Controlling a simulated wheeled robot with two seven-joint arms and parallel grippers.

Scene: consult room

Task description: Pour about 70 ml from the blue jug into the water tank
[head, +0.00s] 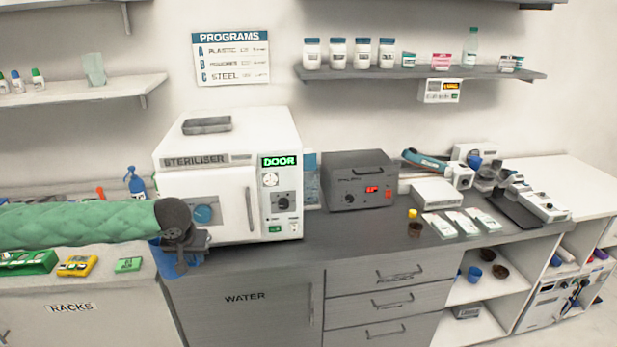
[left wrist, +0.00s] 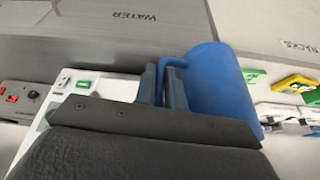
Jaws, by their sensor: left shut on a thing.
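The blue jug (head: 170,264) is at the front edge of the counter, left of the steriliser door, partly hidden by my left gripper (head: 192,243). In the left wrist view the jug (left wrist: 222,90) shows large, and my left gripper (left wrist: 163,84) is shut on its handle (left wrist: 166,64). I cannot see any water inside it. The white steriliser (head: 228,138) stands behind and to the right of the jug. A dark rectangular piece (head: 207,125) is on its top; I cannot tell whether it is the water tank's opening. My right gripper is not in view.
A cabinet labelled WATER (head: 245,298) is below the counter. A dark grey unit with a red display (head: 358,183) stands right of the steriliser. A blue spray bottle (head: 136,184) stands behind my left arm. Green and yellow boxes (head: 77,266) lie at left.

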